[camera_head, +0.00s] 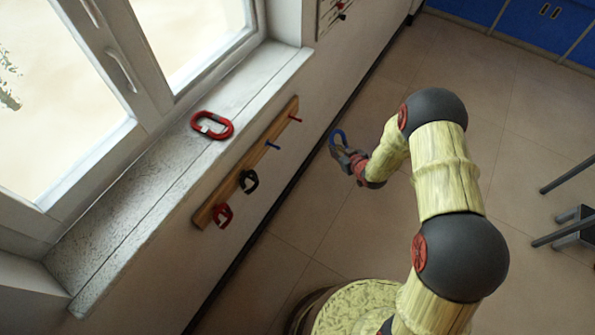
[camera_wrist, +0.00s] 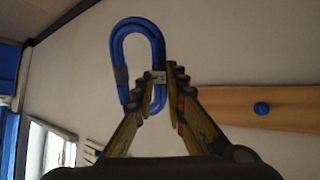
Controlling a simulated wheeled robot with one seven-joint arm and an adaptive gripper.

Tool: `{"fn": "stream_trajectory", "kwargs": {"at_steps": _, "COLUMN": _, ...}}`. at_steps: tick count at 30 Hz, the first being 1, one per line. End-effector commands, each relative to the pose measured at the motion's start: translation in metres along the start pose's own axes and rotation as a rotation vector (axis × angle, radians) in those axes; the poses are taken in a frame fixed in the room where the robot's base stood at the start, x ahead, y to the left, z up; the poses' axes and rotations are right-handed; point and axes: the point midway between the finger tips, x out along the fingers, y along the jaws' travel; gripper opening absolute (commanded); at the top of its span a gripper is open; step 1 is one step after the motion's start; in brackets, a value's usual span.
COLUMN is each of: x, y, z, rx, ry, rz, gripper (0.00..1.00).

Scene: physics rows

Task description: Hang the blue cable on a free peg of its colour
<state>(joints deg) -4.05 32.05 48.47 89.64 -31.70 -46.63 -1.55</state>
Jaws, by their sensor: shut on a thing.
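The blue cable (camera_head: 338,136) is a coiled loop held in my gripper (camera_head: 343,153), in the air to the right of the wall rack. In the wrist view the blue cable (camera_wrist: 122,50) stands up from between the fingertips of my gripper (camera_wrist: 158,88), which are shut on its side. The wooden peg rack (camera_head: 225,193) runs along the wall below the sill. Its blue peg (camera_head: 272,145) is bare, and a blue peg end also shows in the wrist view (camera_wrist: 262,108). The red peg (camera_head: 295,118) at the far end is bare too.
A black cable (camera_head: 249,181) and a red cable (camera_head: 222,215) hang on the rack's nearer pegs. Another red cable (camera_head: 212,125) lies on the window sill (camera_head: 150,195). The floor around my arm is clear; dark stool legs (camera_head: 570,225) stand at the right.

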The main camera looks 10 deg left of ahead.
Motion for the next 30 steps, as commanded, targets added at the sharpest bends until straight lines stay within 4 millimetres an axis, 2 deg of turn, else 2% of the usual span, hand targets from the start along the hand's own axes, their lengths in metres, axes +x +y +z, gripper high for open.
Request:
{"fn": "stream_trajectory", "kwargs": {"at_steps": 1, "x": 0.011, "y": -0.019, "z": 0.007, "rx": -0.007, "ry": 0.063, "rz": -0.039, "gripper": 0.0}}
{"fn": "stream_trajectory", "kwargs": {"at_steps": 3, "x": 0.019, "y": -0.044, "z": 0.005, "rx": -0.018, "ry": 0.169, "rz": -0.095, "gripper": 0.0}}
{"fn": "stream_trajectory", "kwargs": {"at_steps": 6, "x": 0.024, "y": -0.083, "z": 0.002, "rx": -0.024, "ry": 0.316, "rz": -0.179, "gripper": 0.0}}
{"fn": "stream_trajectory", "kwargs": {"at_steps": 9, "x": 0.019, "y": -0.12, "z": -0.002, "rx": -0.019, "ry": 0.441, "rz": -0.256, "gripper": 0.0}}
{"fn": "stream_trajectory", "kwargs": {"at_steps": 13, "x": 0.003, "y": -0.155, "z": -0.004, "rx": -0.009, "ry": 0.555, "rz": -0.328, "gripper": 0.0}}
{"fn": "stream_trajectory", "kwargs": {"at_steps": 16, "x": -0.008, "y": -0.169, "z": -0.006, "rx": -0.001, "ry": 0.602, "rz": -0.356, "gripper": 0.0}}
{"fn": "stream_trajectory", "kwargs": {"at_steps": 20, "x": -0.014, "y": -0.176, "z": -0.007, "rx": 0.002, "ry": 0.625, "rz": -0.37, "gripper": 0.0}}
{"fn": "stream_trajectory", "kwargs": {"at_steps": 30, "x": -0.004, "y": -0.184, "z": -0.015, "rx": 0.001, "ry": 0.626, "rz": -0.37, "gripper": 0.0}}
